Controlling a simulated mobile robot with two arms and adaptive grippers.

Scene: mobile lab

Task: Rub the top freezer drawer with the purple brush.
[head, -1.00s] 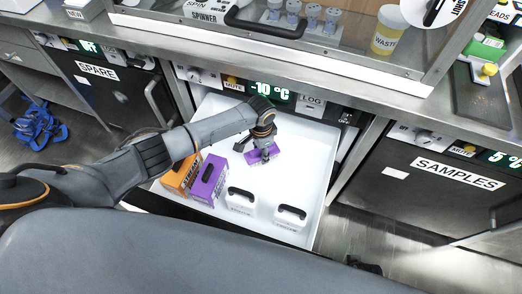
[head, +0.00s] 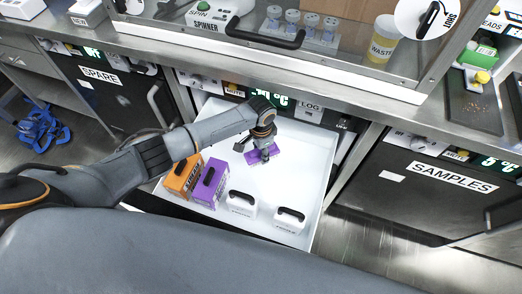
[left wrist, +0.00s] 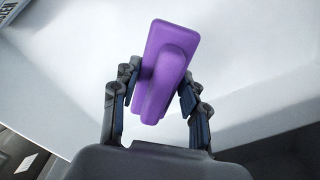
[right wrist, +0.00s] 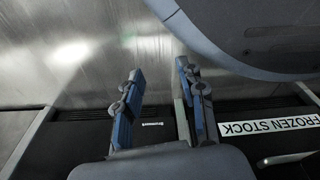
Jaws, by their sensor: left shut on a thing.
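The purple brush (head: 277,148) is in my left gripper (head: 264,153), inside the pulled-out white freezer drawer (head: 290,182). In the left wrist view, the fingers of my left gripper (left wrist: 158,80) are shut on the handle of the brush (left wrist: 172,35). The brush is over the drawer's white floor, toward the back; whether its underside touches the floor is hidden. My right gripper (right wrist: 161,74) shows only in the right wrist view, with its fingers apart and nothing between them.
The closed samples unit (head: 430,200) is at the right.

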